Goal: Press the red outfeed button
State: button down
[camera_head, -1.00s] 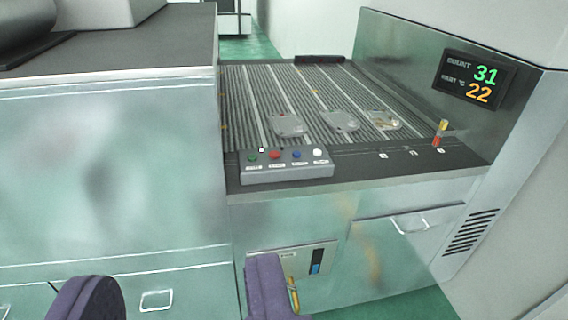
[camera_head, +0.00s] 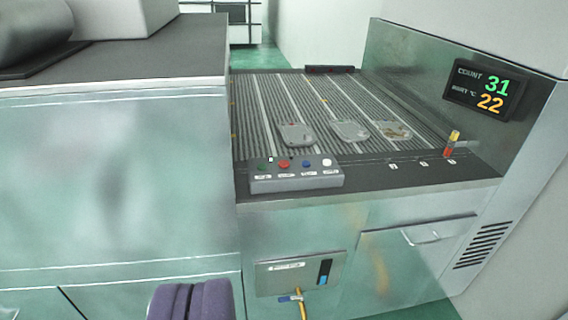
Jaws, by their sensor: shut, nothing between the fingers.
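The red outfeed button (camera_head: 284,164) sits on a grey button box (camera_head: 297,182) at the front edge of the conveyor counter. It is second from the left, between a green button (camera_head: 263,165) and a blue button (camera_head: 306,164); a white button (camera_head: 327,162) is at the right end. Small labels under the buttons are too small to read. My gripper (camera_head: 190,300) shows as two purple fingers at the bottom edge, side by side and shut, with nothing held. It is low in the picture, left of and below the button box, apart from it.
Several flat castings (camera_head: 350,130) lie on the ribbed conveyor (camera_head: 300,95) behind the box. A display (camera_head: 484,90) reads 31 and 22. A small stack light (camera_head: 452,143) stands at right. A tall metal cabinet (camera_head: 120,180) fills the left.

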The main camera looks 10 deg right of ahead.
aim_at(282, 163)
jog(key=i+l, duration=0.2)
jog(key=i, duration=0.25)
jog(key=i+l, duration=0.15)
jog(key=i, duration=0.25)
jog(key=i+l, duration=0.2)
jog(key=i, duration=0.25)
jog(key=i+l, duration=0.15)
jog(key=i, duration=0.25)
